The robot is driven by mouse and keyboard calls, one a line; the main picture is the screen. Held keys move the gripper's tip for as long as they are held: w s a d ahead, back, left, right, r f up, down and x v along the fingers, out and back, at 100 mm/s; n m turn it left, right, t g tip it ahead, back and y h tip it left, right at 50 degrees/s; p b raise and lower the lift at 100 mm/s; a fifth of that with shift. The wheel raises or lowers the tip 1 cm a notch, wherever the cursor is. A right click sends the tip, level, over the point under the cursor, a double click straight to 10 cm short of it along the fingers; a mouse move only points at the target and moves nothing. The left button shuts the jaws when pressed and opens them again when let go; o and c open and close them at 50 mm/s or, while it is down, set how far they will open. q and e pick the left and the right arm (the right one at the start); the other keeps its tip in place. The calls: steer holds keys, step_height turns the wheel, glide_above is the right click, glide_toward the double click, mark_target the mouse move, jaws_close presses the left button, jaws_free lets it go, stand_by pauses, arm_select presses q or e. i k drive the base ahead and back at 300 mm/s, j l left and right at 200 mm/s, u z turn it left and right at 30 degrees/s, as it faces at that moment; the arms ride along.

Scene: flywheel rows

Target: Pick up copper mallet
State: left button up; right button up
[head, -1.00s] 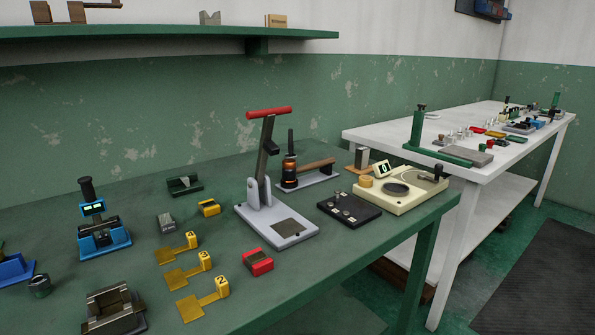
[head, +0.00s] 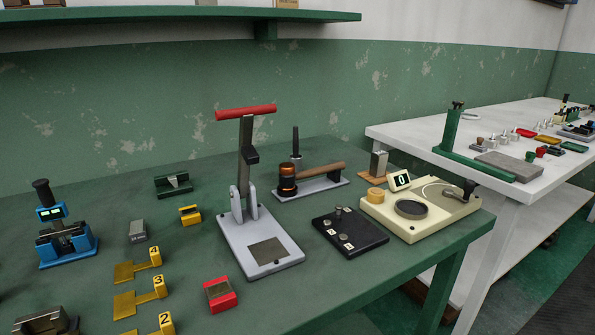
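The copper mallet (head: 287,187) rests on the far part of the green bench in the head view, behind and to the right of the red-handled press. Its banded dark and copper head is at the left, and its wooden handle points right. It lies on or over a light grey plate (head: 334,185); the exact contact is hard to tell. A dark upright post (head: 295,146) stands just behind the head. Neither of my grippers is in view.
The grey press (head: 255,236) with a red handle stands in front-left of the mallet. A black plate (head: 350,232) and a cream device (head: 420,217) with a display lie to the right. Yellow numbered tags (head: 150,290) and a red block (head: 220,294) are nearer. A green shelf (head: 180,17) hangs above.

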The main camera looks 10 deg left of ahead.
mark_target(288, 176)
steer(key=i+l+u, duration=0.2)
steer(key=i+l, duration=0.2)
steer(key=l, duration=0.25)
steer(key=i+l+u, duration=0.2)
steer(key=i+l, duration=0.15)
steer(key=l, duration=0.35)
steer(key=i+l+u, duration=0.1)
steer(key=l, duration=0.25)
steer(key=i+l+u, duration=0.1)
steer(key=i+l, duration=0.15)
steer(key=l, duration=0.15)
steer(key=i+l+u, duration=0.1)
steer(key=l, duration=0.25)
